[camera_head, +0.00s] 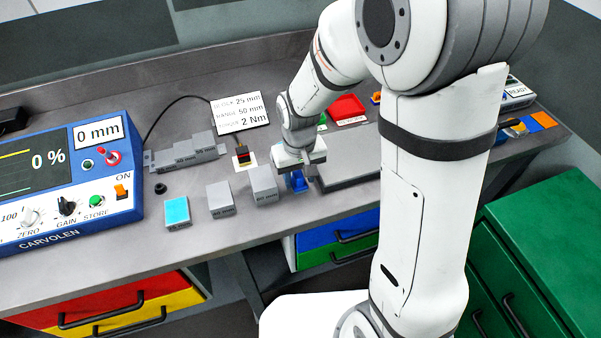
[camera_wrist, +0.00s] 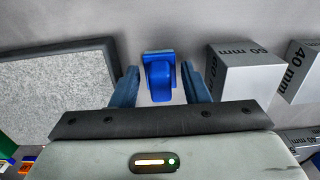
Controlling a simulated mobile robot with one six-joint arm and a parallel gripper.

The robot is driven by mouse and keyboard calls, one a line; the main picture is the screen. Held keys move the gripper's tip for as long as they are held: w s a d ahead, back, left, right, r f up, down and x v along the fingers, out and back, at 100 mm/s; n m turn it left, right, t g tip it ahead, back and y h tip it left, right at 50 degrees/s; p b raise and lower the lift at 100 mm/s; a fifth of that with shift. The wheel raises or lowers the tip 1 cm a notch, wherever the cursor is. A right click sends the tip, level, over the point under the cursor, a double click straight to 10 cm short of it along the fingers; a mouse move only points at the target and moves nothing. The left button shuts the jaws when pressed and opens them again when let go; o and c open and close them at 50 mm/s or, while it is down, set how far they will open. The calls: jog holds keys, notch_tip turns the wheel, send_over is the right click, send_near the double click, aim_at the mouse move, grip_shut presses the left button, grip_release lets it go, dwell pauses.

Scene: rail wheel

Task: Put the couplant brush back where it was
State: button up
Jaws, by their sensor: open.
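A small blue piece (camera_wrist: 159,78) with a flat base and a raised rounded part stands on the bench; I take it for the couplant brush, but cannot be sure. It also shows in the head view (camera_head: 298,182), partly hidden by my gripper. My gripper (camera_wrist: 160,72) is open, with one blue finger on each side of the piece and a visible gap on both sides. In the head view my gripper (camera_head: 299,166) is low over the bench, its fingertips hard to make out.
Grey blocks, one marked 60 mm (camera_wrist: 243,76), stand close right of my gripper. A grey slab (camera_wrist: 55,88) lies close on its left. A cyan block (camera_head: 177,212), stepped block (camera_head: 186,152), probe (camera_head: 242,157), red tray (camera_head: 347,108) and blue instrument (camera_head: 60,185) are also on the bench.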

aim_at(299, 176)
notch_tip(299, 176, up, 12)
jog(key=b, duration=0.1)
jog(key=s+d+r+m+t, duration=0.3)
jog(key=s+d, duration=0.9)
jog(key=shift+d+r, duration=0.15)
jog(key=shift+d, duration=0.2)
